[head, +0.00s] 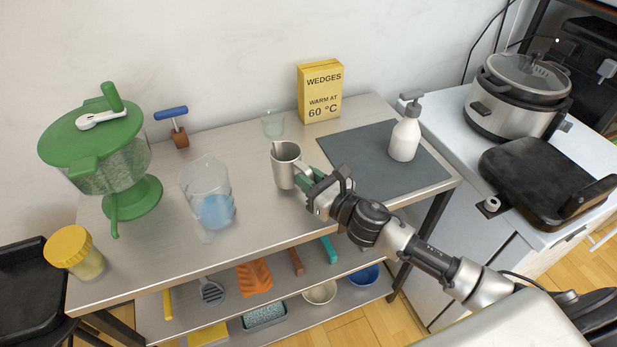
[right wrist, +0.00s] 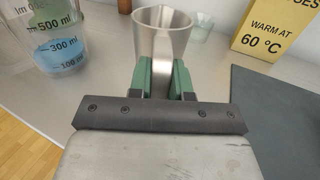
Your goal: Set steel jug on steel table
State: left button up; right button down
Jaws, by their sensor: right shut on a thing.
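The steel jug (head: 284,166) is upright over the middle of the steel table (head: 255,232), left of the grey mat. My right gripper (head: 308,182) is shut on the steel jug from its right side in the head view. In the right wrist view the jug (right wrist: 160,38) stands between the green fingers of my gripper (right wrist: 160,78), its mouth facing up. The jug's base is mostly hidden there by the fingers, and I cannot tell whether it touches the table. My left gripper is not in view.
A clear measuring jug (head: 207,190) stands left of the steel jug, and a small glass (head: 272,123) behind it. A yellow box (head: 320,92), grey mat (head: 375,160) and soap dispenser (head: 405,133) are to the right. The front of the tabletop is clear.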

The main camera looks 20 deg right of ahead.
jog(key=shift+f+b, duration=0.35)
jog(key=shift+f, duration=0.2)
jog(key=shift+f, duration=0.25)
jog(key=c, duration=1)
grip_release()
jog(key=shift+o, duration=0.2)
jog(key=shift+c, duration=0.3)
jog(key=c, duration=0.4)
jog(key=shift+o, duration=0.2)
